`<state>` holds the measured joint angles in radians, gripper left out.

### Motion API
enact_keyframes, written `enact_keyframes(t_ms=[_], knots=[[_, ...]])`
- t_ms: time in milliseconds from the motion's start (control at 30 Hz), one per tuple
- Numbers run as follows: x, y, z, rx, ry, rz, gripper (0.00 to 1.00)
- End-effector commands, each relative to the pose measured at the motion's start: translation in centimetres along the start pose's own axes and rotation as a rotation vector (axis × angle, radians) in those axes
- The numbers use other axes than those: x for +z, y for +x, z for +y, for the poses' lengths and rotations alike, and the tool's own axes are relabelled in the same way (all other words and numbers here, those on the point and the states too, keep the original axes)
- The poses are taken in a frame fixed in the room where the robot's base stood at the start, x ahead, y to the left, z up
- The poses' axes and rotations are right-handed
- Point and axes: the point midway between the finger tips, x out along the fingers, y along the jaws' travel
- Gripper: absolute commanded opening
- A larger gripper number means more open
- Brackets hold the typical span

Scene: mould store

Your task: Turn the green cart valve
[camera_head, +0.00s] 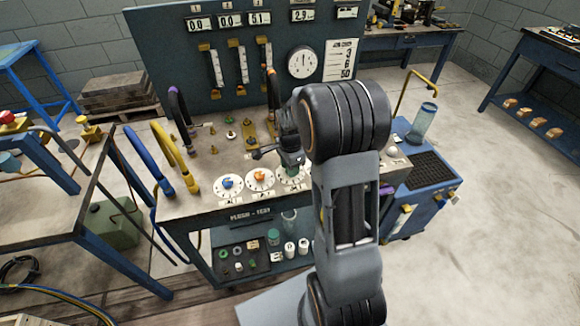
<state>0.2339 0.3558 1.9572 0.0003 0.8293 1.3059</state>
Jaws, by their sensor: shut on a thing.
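The cart is a flow-test bench with a grey worktop and a dark upright panel. Three round white dials lie in a row near its front edge. The left dial has a blue valve (227,182) and the middle one an orange valve (260,176). The green valve (292,171) is on the right dial, partly hidden under my gripper. My gripper (290,164) points down over the right dial and is shut on the green valve. My arm covers the right part of the worktop, and the fingertips are hard to make out.
Blue and yellow hoses (175,155) arch over the cart's left end. Several small fittings stand on the worktop behind the dials. A blue trolley (425,185) with a clear bottle (424,122) stands to the right. A blue-framed table (75,190) is at left. The floor at right is clear.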

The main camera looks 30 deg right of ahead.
Motion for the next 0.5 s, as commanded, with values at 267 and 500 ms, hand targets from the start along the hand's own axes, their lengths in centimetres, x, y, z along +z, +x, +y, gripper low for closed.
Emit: enact_keyframes(t_ms=[267, 500], knots=[[-0.04, -0.11, -0.08, -0.004, 0.065, 0.002, 0.11], [-0.05, -0.12, -0.08, -0.004, 0.076, 0.002, 0.11]])
